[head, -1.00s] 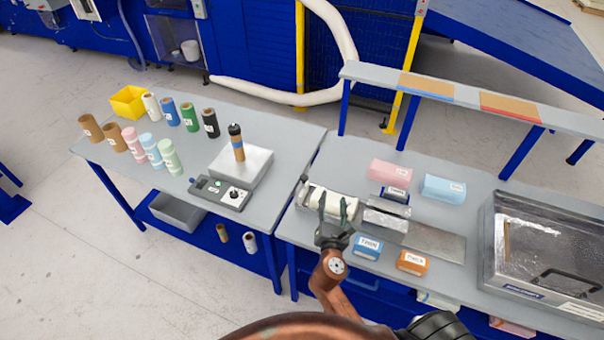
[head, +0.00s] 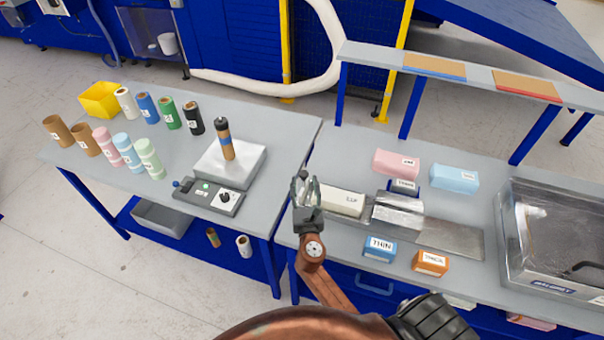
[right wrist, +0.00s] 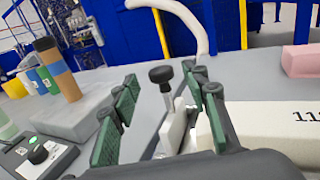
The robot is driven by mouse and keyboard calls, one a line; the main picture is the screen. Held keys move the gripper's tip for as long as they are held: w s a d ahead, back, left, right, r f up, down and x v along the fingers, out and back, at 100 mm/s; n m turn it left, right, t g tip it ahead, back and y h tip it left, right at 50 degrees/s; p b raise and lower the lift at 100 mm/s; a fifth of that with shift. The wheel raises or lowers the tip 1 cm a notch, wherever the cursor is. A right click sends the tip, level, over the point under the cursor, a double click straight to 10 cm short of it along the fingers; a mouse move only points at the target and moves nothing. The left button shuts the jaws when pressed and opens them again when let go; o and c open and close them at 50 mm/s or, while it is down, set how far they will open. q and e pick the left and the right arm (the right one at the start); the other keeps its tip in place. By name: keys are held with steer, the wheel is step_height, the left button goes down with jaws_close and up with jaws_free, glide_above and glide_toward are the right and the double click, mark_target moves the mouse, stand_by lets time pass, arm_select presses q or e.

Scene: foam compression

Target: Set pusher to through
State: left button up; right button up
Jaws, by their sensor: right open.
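The pusher's black round knob (right wrist: 161,75) stands upright on a thin stem in the right wrist view. A small dark knob (head: 304,175) shows at the left end of the fixture in the head view. A cream block (head: 342,201) with dark lettering lies just right of it, leading toward the metal housing (head: 398,209). My right gripper (head: 306,190) is open at the block's left end. In the right wrist view its green-padded fingers (right wrist: 163,100) stand on either side of the knob's stem, with visible gaps; contact low down is hidden. My left gripper is not in view.
Blue THIN (head: 380,249) and orange THICK (head: 430,263) blocks lie in front of the housing. Pink (head: 396,163) and light-blue (head: 455,179) blocks lie behind it. A control box (head: 208,196) and a scale-like plate (head: 230,165) stand on the left table. A metal tray (head: 508,235) is right.

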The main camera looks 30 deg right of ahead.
mark_target(304, 177)
steer(key=shift+x, duration=2.5)
steer(key=shift+f, duration=0.1)
jaws_close()
